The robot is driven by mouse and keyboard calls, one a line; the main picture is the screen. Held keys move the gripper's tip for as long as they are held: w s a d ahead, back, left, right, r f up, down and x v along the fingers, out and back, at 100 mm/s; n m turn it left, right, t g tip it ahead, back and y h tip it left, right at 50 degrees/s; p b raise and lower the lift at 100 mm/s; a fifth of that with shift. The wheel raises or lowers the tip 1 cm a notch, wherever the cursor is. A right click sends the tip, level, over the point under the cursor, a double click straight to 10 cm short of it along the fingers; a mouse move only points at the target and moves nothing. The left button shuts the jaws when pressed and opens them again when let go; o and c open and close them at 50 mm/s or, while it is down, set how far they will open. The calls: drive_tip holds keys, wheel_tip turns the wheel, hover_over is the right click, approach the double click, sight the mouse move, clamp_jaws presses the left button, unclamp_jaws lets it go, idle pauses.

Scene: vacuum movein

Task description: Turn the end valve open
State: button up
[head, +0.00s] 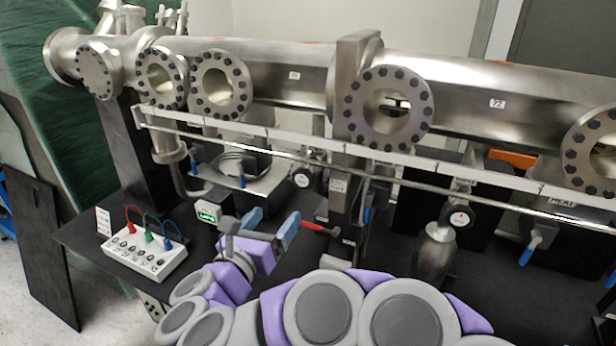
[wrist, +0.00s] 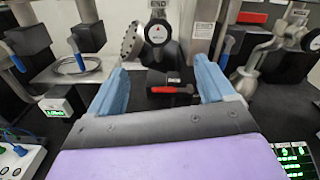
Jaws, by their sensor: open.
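A valve with a red lever handle (head: 320,229) sits low, just right of my gripper in the head view. My gripper (head: 274,215) is open with blue fingers. In the wrist view my gripper (wrist: 161,68) points at the valve, and nothing is between the fingers close up. No contact with the handle shows.
A large steel pipe (head: 285,75) with bolted flanges runs across the back, with a rail (head: 300,154) in front. Blue-handled valves (head: 531,243) hang below. A white cable box (head: 145,256) and a green display (head: 208,212) stand at left. A round gauge (wrist: 157,32) is above the red handle.

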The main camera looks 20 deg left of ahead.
sight(302, 183)
drive_tip(key=w, duration=0.5)
drive_tip(key=w+b, duration=0.1)
drive_tip(key=w, duration=0.4)
drive_tip(key=w+d, duration=0.1)
drive_tip(key=w, duration=0.4)
drive_tip(key=shift+w+b, duration=0.1)
drive_tip(key=shift+b, duration=0.2)
drive_tip(key=shift+w, duration=0.65)
drive_tip(key=c, duration=1)
drive_tip(key=shift+o, duration=0.2)
